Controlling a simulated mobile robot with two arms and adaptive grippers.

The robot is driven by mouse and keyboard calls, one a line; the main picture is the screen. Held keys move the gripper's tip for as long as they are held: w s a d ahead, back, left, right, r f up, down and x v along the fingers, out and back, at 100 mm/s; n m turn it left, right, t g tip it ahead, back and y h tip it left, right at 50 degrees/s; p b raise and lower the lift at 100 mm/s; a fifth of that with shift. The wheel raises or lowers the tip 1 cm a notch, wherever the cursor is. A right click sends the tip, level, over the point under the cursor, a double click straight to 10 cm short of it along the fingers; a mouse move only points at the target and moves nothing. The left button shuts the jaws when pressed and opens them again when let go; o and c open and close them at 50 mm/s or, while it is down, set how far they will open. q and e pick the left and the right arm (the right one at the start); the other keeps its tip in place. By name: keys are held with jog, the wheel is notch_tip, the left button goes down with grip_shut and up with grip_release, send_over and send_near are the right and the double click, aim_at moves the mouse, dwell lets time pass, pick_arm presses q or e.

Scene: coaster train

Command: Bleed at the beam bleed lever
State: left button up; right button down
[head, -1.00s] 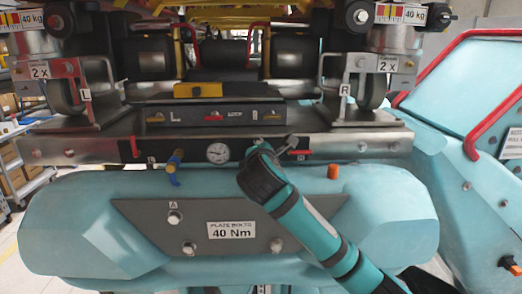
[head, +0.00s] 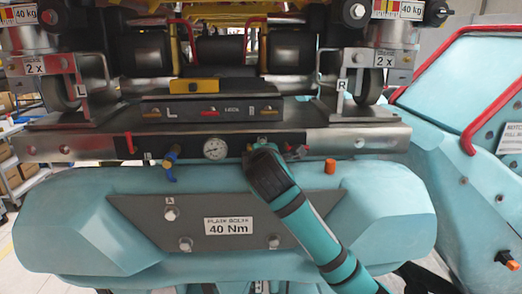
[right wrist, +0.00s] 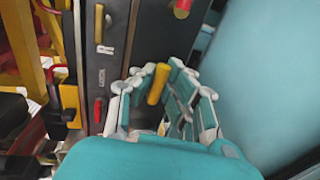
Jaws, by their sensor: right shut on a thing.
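The metal beam (head: 90,146) runs across the middle of the head view above the teal body. It carries a round gauge (head: 215,148) and a blue-handled valve (head: 171,165) left of it. My right gripper (head: 262,148) is at the beam's front face, right of the gauge. In the right wrist view a short yellow lever handle (right wrist: 158,84) stands between the fingers of the right gripper (right wrist: 160,98), which is shut on it. The handle's base is hidden by the fingers, and in the head view my gripper hides the handle. My left gripper is not in view.
A dark panel (head: 190,114) with small yellow and red levers sits just above the beam. A red-ended fitting (head: 300,151) and an orange cap (head: 330,166) lie right of my gripper. The teal body (head: 90,220) bulges out below the beam.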

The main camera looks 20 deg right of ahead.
jog(key=shift+f, duration=0.1)
jog(key=c, duration=1.4)
grip_release()
jog(key=shift+o, duration=0.2)
jog(key=shift+s, duration=0.1)
jog(key=v, duration=1.2)
